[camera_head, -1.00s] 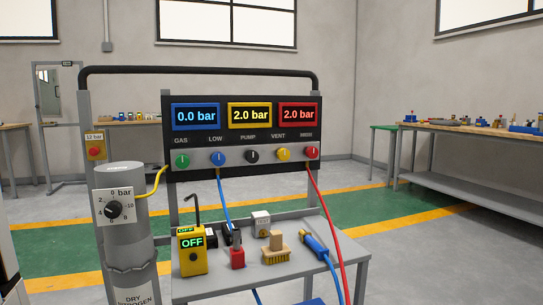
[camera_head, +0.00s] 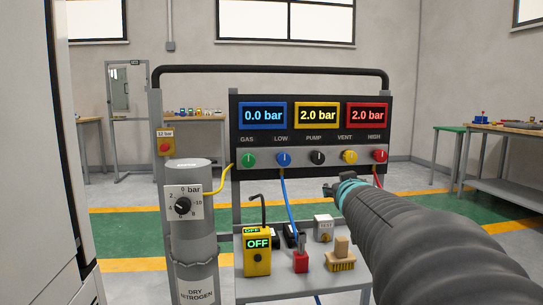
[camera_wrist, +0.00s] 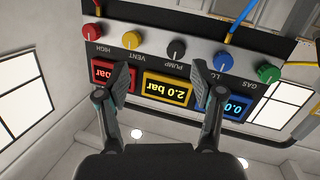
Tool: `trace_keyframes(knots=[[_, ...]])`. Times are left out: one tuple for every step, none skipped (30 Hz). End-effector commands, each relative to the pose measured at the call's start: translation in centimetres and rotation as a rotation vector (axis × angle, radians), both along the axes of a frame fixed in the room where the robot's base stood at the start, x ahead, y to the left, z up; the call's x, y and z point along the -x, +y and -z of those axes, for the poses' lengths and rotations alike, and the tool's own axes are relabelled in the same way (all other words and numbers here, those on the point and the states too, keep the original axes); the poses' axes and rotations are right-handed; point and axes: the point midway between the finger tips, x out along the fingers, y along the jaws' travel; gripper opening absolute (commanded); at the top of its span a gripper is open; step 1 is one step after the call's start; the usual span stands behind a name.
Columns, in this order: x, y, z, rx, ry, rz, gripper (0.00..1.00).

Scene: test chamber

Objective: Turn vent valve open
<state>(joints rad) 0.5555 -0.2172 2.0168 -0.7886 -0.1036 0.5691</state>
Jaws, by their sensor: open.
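The yellow vent valve knob (camera_head: 349,157) sits under the VENT label on the black panel (camera_head: 300,142), between the black pump knob (camera_head: 317,158) and the red high knob (camera_head: 380,156). In the wrist view, which is upside down, the vent knob (camera_wrist: 132,40) shows above and left of the display. My gripper (camera_head: 333,188) is just below and in front of the panel, below the vent knob. In the wrist view my gripper (camera_wrist: 162,75) is open and empty, its fingers apart below the knob row. No finger visibly touches a knob.
The displays read 0.0 bar blue (camera_head: 263,116), 2.0 bar yellow (camera_head: 317,115) and 2.0 bar red (camera_head: 368,115). Below, a shelf holds a yellow detector (camera_head: 257,255), a red item (camera_head: 301,261) and a brush (camera_head: 341,262). A nitrogen cylinder (camera_head: 190,235) stands left. Hoses hang from the panel.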

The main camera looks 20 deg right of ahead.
Motion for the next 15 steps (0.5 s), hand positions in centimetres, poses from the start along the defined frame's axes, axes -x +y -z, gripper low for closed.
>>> trace_keyframes(knots=[[-1.1, -3.0, -1.0, 0.029, -0.037, -0.014, 0.67], [-1.6, -4.2, -1.6, 0.047, -0.057, -0.032, 0.67], [-2.2, -5.7, -2.2, 0.066, -0.081, -0.059, 0.67], [-2.5, -6.8, -2.5, 0.076, -0.092, -0.08, 0.67], [-2.8, -7.7, -2.7, 0.086, -0.103, -0.101, 0.67], [-3.1, -8.8, -2.9, 0.095, -0.114, -0.13, 0.67], [-3.2, -9.5, -2.9, 0.1, -0.119, -0.148, 0.67], [-3.3, -10.2, -2.9, 0.103, -0.121, -0.165, 0.67], [-3.3, -10.8, -2.9, 0.105, -0.125, -0.188, 0.67], [-3.3, -11.3, -2.8, 0.107, -0.124, -0.202, 0.67], [-3.3, -11.6, -2.7, 0.107, -0.126, -0.214, 0.67], [-3.3, -11.9, -2.6, 0.108, -0.126, -0.228, 0.67], [-3.3, -12.1, -2.6, 0.108, -0.126, -0.234, 0.67], [-3.4, -12.2, -2.5, 0.106, -0.126, -0.241, 0.67], [-3.6, -12.4, -2.5, 0.106, -0.126, -0.247, 0.67]])
